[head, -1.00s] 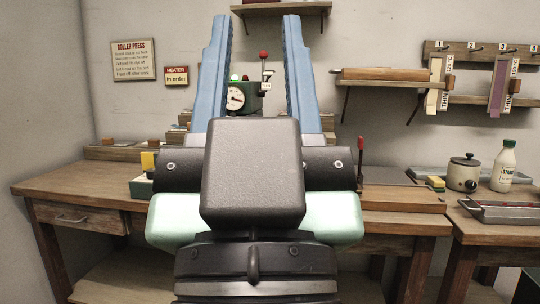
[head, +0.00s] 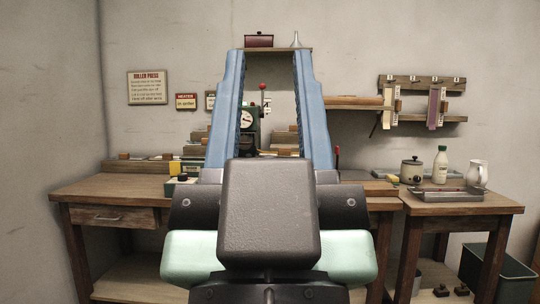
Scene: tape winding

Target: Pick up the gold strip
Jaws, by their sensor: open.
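My gripper (head: 268,54) is open in the head view, its two blue fingers pointing up and away from me, well apart with nothing held between them. I cannot make out a gold strip for certain. On the right of the back wall, a rack (head: 421,83) holds a cream strip (head: 388,108) and a purple strip (head: 434,108). Both hang to the right of my gripper and apart from it. My gripper and its dark housing hide the middle of the workbench.
The wooden workbench (head: 110,187) spans the left and middle. A side table (head: 460,205) at right bears a pot (head: 411,171), a white bottle (head: 440,167), a pitcher (head: 478,173) and a metal tray (head: 446,195). A dark bin (head: 512,270) stands at far right. A green press (head: 248,125) shows between the fingers.

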